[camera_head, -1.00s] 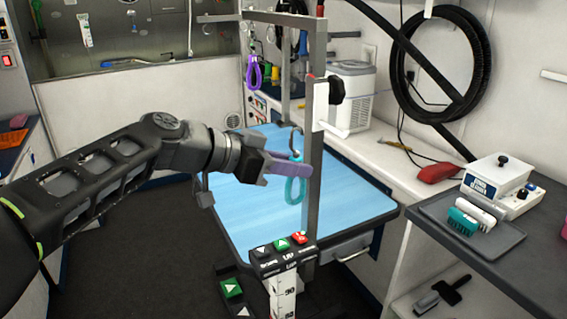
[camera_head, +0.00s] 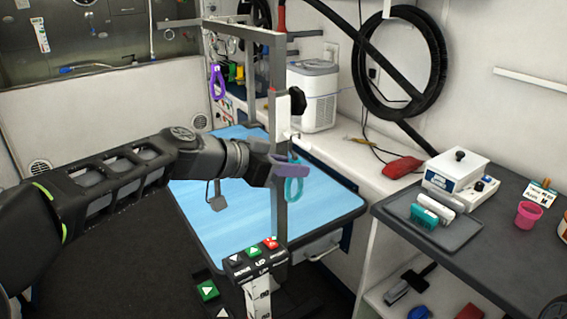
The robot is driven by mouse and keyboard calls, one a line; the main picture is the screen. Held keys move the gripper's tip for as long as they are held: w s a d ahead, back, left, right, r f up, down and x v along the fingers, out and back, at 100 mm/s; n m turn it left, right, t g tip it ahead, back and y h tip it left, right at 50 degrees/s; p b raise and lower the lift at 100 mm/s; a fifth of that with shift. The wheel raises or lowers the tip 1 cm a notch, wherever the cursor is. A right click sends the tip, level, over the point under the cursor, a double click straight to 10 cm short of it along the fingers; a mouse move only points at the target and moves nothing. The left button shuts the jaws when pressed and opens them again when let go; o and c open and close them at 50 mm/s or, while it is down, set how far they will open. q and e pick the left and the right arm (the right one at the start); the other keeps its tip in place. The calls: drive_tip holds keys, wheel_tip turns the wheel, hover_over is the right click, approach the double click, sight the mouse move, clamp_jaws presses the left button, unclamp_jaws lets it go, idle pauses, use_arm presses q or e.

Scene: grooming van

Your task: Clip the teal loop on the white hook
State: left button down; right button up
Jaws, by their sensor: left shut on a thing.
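The teal loop (camera_head: 294,189) hangs just below my left gripper (camera_head: 291,168). The gripper is shut on it, beside the upright grey post (camera_head: 278,215) at the front of the grooming table. A small metal clip (camera_head: 295,136) shows above the jaws, close to the white hook's mount (camera_head: 282,118) on the post. The hook's peg is hard to make out, and I cannot tell whether the clip touches it. My right gripper is not in view.
A purple loop (camera_head: 217,82) hangs farther back on the left. A black knob (camera_head: 297,100) sticks out of the post above the clip. A counter with a tray (camera_head: 430,228) stands at the right.

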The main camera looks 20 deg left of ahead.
use_arm(q)
drive_tip(key=shift+w+d+r+p, duration=0.2)
drive_tip(key=shift+w+d+p, duration=0.3)
drive_tip(key=shift+w+p, duration=0.05)
drive_tip(key=shift+w+d+f, duration=0.15)
drive_tip(key=shift+w+f, duration=0.05)
drive_tip(key=shift+f+b, duration=0.7)
drive_tip(key=shift+b, duration=0.4)
drive_tip(key=c, duration=1.2)
unclamp_jaws()
drive_tip(key=shift+c, duration=0.2)
drive_tip(key=shift+s, duration=0.1)
